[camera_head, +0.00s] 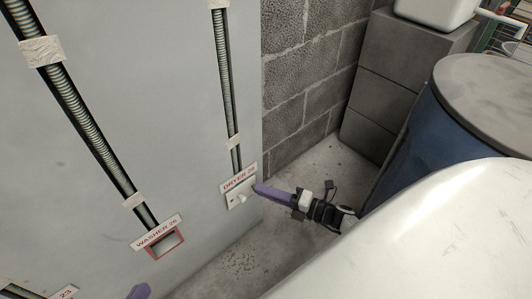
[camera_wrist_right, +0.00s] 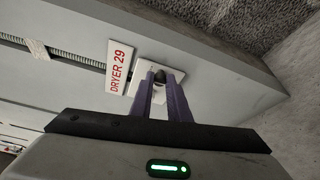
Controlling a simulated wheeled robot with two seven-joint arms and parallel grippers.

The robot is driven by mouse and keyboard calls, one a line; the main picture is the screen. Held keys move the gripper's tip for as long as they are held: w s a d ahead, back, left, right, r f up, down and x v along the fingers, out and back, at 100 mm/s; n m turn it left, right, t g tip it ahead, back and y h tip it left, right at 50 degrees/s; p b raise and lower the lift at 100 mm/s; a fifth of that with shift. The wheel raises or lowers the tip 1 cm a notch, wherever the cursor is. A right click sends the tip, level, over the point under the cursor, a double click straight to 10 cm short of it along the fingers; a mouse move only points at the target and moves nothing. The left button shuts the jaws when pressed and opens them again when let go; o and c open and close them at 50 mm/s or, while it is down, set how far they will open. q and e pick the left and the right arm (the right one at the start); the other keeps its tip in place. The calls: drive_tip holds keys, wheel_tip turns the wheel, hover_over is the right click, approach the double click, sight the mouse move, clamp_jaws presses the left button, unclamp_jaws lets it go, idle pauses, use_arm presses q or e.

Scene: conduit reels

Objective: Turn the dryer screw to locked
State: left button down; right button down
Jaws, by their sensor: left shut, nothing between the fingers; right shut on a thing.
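The dryer screw (camera_wrist_right: 160,77) is a small dark knob on a white plate (camera_wrist_right: 182,73), beside the red-lettered DRYER 29 sign (camera_wrist_right: 120,68). In the head view the plate (camera_head: 239,200) and sign (camera_head: 238,178) are on the grey wall, below a conduit. My right gripper (camera_head: 257,188) reaches them from the right. In the right wrist view its purple fingers (camera_wrist_right: 160,84) are shut on the screw; the lock marking cannot be read. My left gripper (camera_head: 140,291) shows only as a purple tip at the bottom edge, shut and empty, away from the screw.
A WASHER 26 sign (camera_head: 157,232) hangs above a red-framed opening (camera_head: 166,244) to the left. A blue drum (camera_head: 433,128) and a large white rounded surface (camera_head: 430,245) crowd the right side. A block wall (camera_head: 310,80) stands behind. Bare floor (camera_head: 225,262) lies below.

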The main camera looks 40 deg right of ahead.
use_arm(q)
drive_tip(key=shift+r, duration=0.1)
idle(0.4)
use_arm(e)
drive_tip(key=c, duration=1.7)
unclamp_jaws()
drive_tip(key=shift+o, duration=0.2)
